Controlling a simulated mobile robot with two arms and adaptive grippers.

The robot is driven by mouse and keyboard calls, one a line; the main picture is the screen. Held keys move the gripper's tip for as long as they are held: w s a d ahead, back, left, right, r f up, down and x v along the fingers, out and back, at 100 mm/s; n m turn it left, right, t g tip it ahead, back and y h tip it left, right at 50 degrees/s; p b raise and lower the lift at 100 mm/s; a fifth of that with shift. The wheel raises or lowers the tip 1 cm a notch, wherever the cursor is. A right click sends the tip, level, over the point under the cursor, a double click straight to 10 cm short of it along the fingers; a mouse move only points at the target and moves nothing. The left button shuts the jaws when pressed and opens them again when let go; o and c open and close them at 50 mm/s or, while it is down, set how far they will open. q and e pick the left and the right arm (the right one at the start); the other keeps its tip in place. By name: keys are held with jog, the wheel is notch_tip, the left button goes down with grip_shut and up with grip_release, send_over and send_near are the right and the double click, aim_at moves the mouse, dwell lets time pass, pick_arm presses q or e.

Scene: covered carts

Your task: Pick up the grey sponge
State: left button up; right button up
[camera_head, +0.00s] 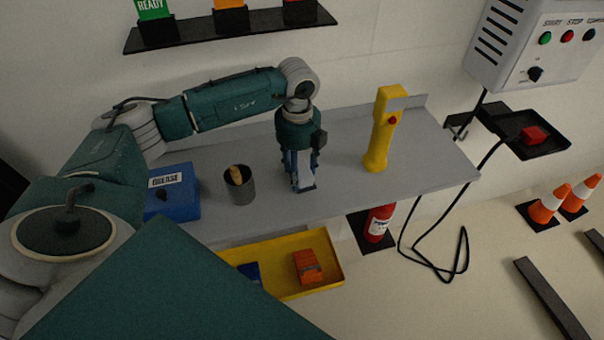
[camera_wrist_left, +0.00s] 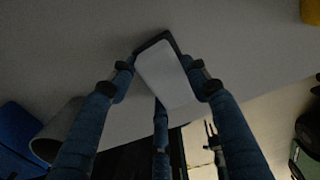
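The grey sponge (camera_wrist_left: 168,77) shows in the left wrist view as a pale block with a dark far edge. The fingers of my left gripper (camera_wrist_left: 160,68) lie against both its sides, and a third finger is below it. In the head view my left gripper (camera_head: 302,186) points down at the grey shelf, with its fingers close together around the sponge, which is mostly hidden there. I cannot tell whether the sponge is on the shelf or just above it.
On the grey shelf (camera_head: 340,193) stand a dark cup (camera_head: 240,190) and a blue box (camera_head: 180,203) left of the gripper, and a yellow handheld device (camera_head: 382,140) to its right. A yellow tray (camera_head: 322,270) is below. A black ledge (camera_head: 225,30) is above.

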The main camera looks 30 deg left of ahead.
aim_at(299, 169)
pick_arm(q)
jog(key=shift+c, duration=1.3)
jog(key=shift+w+r, duration=0.15)
jog(key=shift+r, duration=0.25)
notch_tip(299, 169, up, 9)
jog(key=b, duration=0.2)
jog(key=shift+f+b, duration=0.2)
jog(key=shift+b, duration=0.2)
jog(key=shift+r, duration=0.35)
pick_arm(e)
jog(key=f, duration=0.1)
jog(key=w+f, duration=0.1)
jog(key=shift+w+a+f, duration=0.15)
jog(key=shift+a+f, duration=0.05)
jog(key=shift+f, duration=0.15)
pick_arm(q)
jog(key=o, duration=0.3)
jog(key=shift+c, duration=0.5)
